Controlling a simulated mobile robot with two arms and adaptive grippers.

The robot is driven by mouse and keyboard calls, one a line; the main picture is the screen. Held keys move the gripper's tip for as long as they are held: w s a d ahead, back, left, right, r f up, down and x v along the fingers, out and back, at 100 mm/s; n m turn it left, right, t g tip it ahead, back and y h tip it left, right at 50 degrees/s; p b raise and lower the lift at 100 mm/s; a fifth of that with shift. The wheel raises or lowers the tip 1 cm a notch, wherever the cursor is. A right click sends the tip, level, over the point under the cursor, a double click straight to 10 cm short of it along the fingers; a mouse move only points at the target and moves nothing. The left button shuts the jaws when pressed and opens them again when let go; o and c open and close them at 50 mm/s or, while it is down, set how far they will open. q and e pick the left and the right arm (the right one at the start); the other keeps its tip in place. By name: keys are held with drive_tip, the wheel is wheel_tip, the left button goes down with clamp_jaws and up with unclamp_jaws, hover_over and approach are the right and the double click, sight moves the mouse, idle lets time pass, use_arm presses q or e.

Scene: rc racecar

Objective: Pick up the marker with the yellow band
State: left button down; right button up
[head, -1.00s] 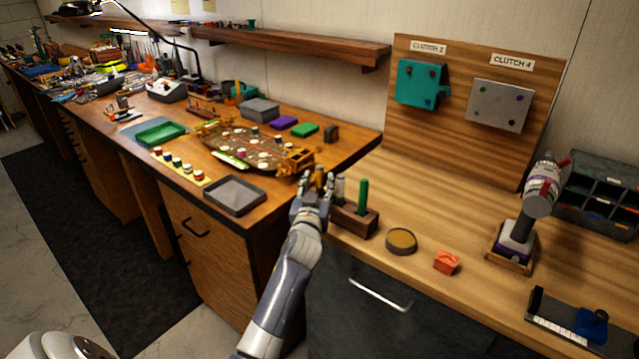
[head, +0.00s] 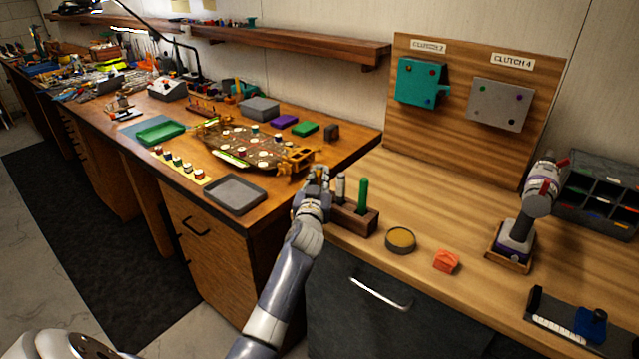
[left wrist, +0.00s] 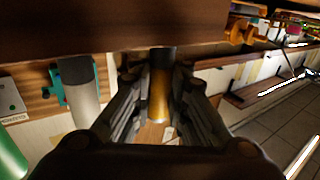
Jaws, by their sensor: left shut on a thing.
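The marker with the yellow band (left wrist: 160,92) stands between the fingers of my left gripper in the left wrist view. My left gripper (left wrist: 158,105) is shut on it, with one finger on each side. In the head view my left gripper (head: 318,180) is at the left end of the wooden marker holder (head: 352,218) and hides most of the marker. The holder also shows in the left wrist view (left wrist: 100,25). A grey-white marker (head: 340,188) and a green marker (head: 362,194) stand upright in the holder, right of the gripper. My right gripper is not in view.
A round tin (head: 401,240) and an orange block (head: 446,261) lie right of the holder. A grey tray (head: 235,195) sits on the left workbench. A red and white tool (head: 540,185) stands at the right. The bench behind the tin is clear.

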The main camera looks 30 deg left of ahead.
use_arm(q)
wheel_tip(320, 180, up, 10)
idle(0.5)
idle(0.3)
